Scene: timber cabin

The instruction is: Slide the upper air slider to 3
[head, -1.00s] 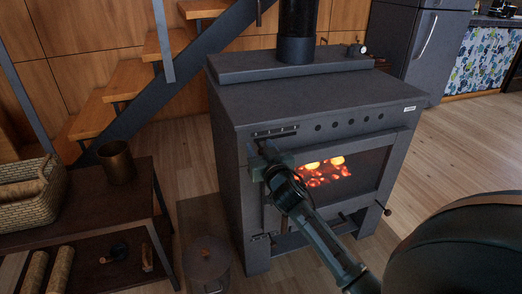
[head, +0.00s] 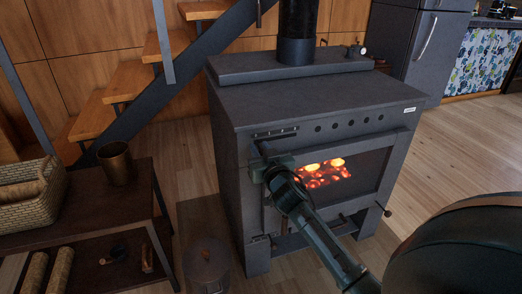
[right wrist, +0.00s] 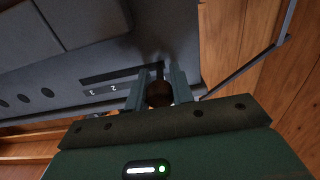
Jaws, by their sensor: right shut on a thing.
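The dark stove (head: 310,100) stands in the middle of the head view. The upper air slider's slot and scale (head: 276,132) are at the upper left of its front. In the right wrist view, the slider's round brown knob (right wrist: 159,94) sits between the two fingers of my right gripper (right wrist: 161,84), which is shut on it. The marks 2 and 3 (right wrist: 102,90) show to the left of the knob, with the 3 farther away. In the head view, my right gripper (head: 266,158) hides the knob. My left gripper is not in view.
Several round holes (head: 350,121) run along the stove front, right of the scale. Glowing embers (head: 322,172) show behind the door glass. A low table (head: 80,205) with a basket (head: 30,192) and a pot (head: 116,163) stands at left. A lidded bucket (head: 207,262) is on the floor.

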